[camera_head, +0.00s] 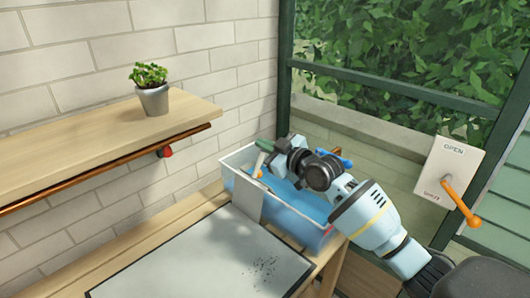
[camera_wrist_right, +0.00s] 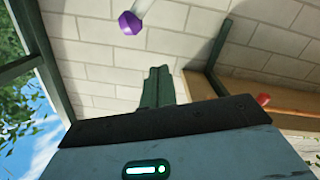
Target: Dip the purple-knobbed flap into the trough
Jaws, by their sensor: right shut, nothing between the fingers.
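The trough (camera_head: 228,171) is a pale-walled box with blue inside, standing at the back end of the bench below the window. My right gripper (camera_head: 264,146) is over the trough's left end, with its fingers pointing left. In the wrist view its green fingers (camera_wrist_right: 156,86) are together and empty. A purple knob (camera_wrist_right: 129,23) on a pale rod shows beyond the fingertips in the wrist view, apart from them. I cannot make out the knob in the head view. A grey panel (camera_head: 248,199) stands at the trough's near left side; I cannot tell whether it is the flap. My left gripper is not in view.
A grey-white mat (camera_head: 185,270) with dark specks lies on the bench. A wooden shelf (camera_head: 95,140) carries a potted plant (camera_head: 152,90), with a red knob (camera_head: 165,152) beneath. An orange lever (camera_head: 462,202) is on an OPEN panel at right. A brick wall is behind.

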